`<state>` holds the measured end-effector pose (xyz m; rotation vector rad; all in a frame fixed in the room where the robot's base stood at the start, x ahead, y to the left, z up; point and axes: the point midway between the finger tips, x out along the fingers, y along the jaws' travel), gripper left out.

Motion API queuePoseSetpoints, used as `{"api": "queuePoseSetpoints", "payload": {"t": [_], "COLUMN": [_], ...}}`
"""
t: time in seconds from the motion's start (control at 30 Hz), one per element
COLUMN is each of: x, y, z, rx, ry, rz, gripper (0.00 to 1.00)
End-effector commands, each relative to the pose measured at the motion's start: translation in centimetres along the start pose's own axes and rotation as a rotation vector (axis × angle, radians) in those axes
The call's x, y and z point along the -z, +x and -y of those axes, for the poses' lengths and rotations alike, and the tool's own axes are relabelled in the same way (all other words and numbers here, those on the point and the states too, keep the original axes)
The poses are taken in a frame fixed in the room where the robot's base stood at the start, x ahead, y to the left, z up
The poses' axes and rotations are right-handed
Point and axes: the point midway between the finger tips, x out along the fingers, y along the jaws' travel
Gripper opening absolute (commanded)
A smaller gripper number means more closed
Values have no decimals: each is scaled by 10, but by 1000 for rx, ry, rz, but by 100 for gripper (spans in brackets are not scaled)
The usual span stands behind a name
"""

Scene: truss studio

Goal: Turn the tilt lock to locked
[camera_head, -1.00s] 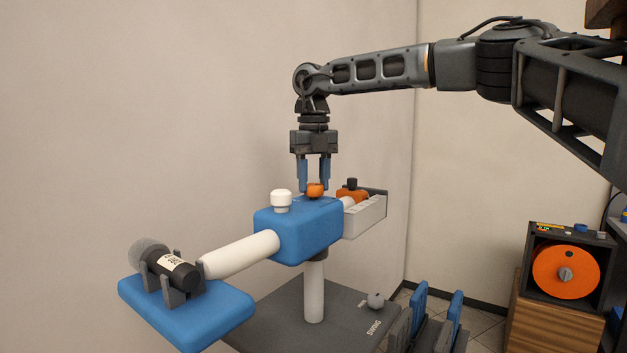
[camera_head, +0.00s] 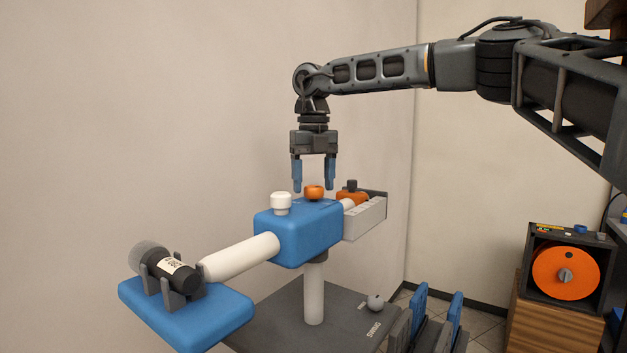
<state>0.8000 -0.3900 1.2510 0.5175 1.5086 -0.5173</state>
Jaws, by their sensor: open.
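A blue block (camera_head: 300,235) sits on top of a white post. An orange knob (camera_head: 314,192) stands on its top face, and a white knob (camera_head: 281,202) stands to the left of it. I cannot read which of them is the tilt lock or what position it is in. My gripper (camera_head: 314,188) points straight down over the orange knob, its blue fingers spread apart on either side of it. The fingers look clear of the knob, with nothing held between them.
A white arm runs left from the block to a blue tray (camera_head: 190,320) holding a black microphone (camera_head: 170,268). A grey-white box with a second orange part (camera_head: 352,196) is to the right. A grey base (camera_head: 280,320) lies below. An orange reel (camera_head: 566,272) stands far right.

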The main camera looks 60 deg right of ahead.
Motion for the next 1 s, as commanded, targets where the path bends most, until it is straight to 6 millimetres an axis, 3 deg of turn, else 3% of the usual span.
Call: {"api": "queuePoseSetpoints", "payload": {"t": [0.5,1.0], "x": [0,0], "y": [-69,-74], "z": [0,0], "rx": [1,0], "ry": [0,0], "rz": [1,1], "gripper": [67,67]}}
